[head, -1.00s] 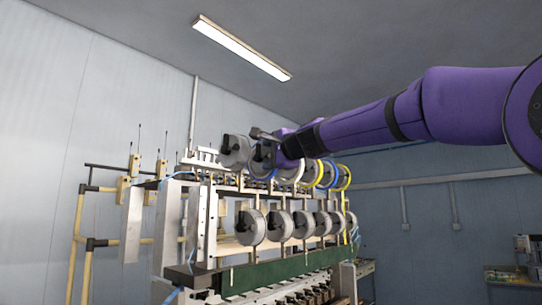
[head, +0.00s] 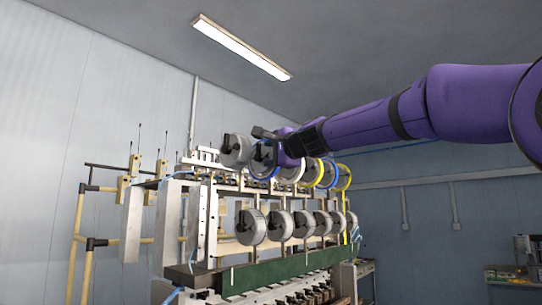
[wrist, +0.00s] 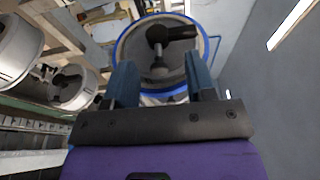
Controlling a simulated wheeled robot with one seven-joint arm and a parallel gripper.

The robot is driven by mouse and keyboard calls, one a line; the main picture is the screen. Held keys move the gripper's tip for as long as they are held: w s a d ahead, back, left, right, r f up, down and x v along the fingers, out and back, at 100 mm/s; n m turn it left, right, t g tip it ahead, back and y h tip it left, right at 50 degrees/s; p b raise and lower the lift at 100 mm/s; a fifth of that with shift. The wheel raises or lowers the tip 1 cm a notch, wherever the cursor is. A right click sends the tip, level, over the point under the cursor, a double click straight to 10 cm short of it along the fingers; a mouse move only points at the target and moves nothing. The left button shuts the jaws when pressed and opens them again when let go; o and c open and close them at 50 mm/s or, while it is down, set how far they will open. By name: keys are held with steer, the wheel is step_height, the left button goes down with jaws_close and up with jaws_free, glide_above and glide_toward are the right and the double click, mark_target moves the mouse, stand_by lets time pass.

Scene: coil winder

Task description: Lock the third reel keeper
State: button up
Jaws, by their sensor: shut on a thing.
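In the wrist view, a reel with a blue rim (wrist: 205,45) faces me. At its middle is a dark keeper (wrist: 176,34) with a stubby grey knob towards me. My gripper (wrist: 162,82) has its two blue-grey fingers on either side of this keeper, shut on it; the exact contact is hard to see. In the head view, my gripper (head: 268,138) is at the upper row, by the blue-rimmed reel (head: 262,171), second from the left among those visible. My wrist partly hides the white reel (head: 292,172) to its right.
A grey reel (head: 236,151) stands close on the left. Yellow- and blue-rimmed reels (head: 343,177) continue to the right. A lower row of grey reels (head: 251,227) hangs below on the winder frame. A blue-grey wall is behind; the room at right is open.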

steer(key=shift+s+d, duration=0.15)
steer(key=shift+d, duration=0.15)
steer(key=c, duration=0.6)
steer(key=shift+s+d, duration=0.4)
steer(key=shift+s, duration=0.1)
steer(key=o, duration=0.6)
steer(key=shift+c, duration=0.2)
steer(key=v, duration=0.7)
steer(key=shift+s+f, duration=0.1)
steer(key=shift+s, duration=0.05)
